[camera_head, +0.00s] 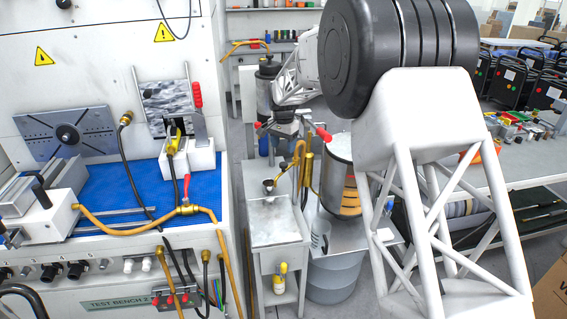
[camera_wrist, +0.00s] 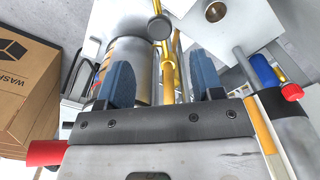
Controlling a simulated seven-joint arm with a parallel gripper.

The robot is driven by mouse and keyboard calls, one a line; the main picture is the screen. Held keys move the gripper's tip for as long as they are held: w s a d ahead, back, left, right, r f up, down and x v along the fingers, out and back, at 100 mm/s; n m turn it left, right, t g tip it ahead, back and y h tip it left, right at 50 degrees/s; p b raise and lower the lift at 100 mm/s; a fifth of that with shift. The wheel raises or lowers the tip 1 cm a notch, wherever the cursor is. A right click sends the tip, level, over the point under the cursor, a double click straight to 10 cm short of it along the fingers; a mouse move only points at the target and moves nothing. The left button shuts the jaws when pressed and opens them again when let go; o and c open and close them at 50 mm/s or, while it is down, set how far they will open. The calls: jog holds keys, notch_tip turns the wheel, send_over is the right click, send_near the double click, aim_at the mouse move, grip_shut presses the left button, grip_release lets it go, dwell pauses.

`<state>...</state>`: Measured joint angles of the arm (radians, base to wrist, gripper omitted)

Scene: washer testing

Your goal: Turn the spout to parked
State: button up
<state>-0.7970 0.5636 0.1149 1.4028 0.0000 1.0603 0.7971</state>
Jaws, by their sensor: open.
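The brass spout (camera_head: 299,158) stands upright behind the small white sink stand, with its bent end over the stand's left part. In the wrist view the brass spout (camera_wrist: 168,72) shows as a yellow pipe with a grey round end at its top, in line with the gap between my two blue fingers. My gripper (camera_head: 289,132) is just above the spout in the head view; in the wrist view its fingers (camera_wrist: 162,80) are spread apart. The pipe does not clearly touch either finger, and I cannot tell how deep it sits between them.
The white sink stand (camera_head: 279,222) is below. A metal drum (camera_head: 333,190) stands right of the spout. The test bench (camera_head: 110,190) with brass pipes and hoses is at left. A cardboard box (camera_wrist: 25,95) shows at the left in the wrist view.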

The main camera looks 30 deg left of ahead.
aim_at(283, 164)
jog(key=shift+f, duration=3.85)
jog(key=shift+c, duration=0.2)
grip_shut()
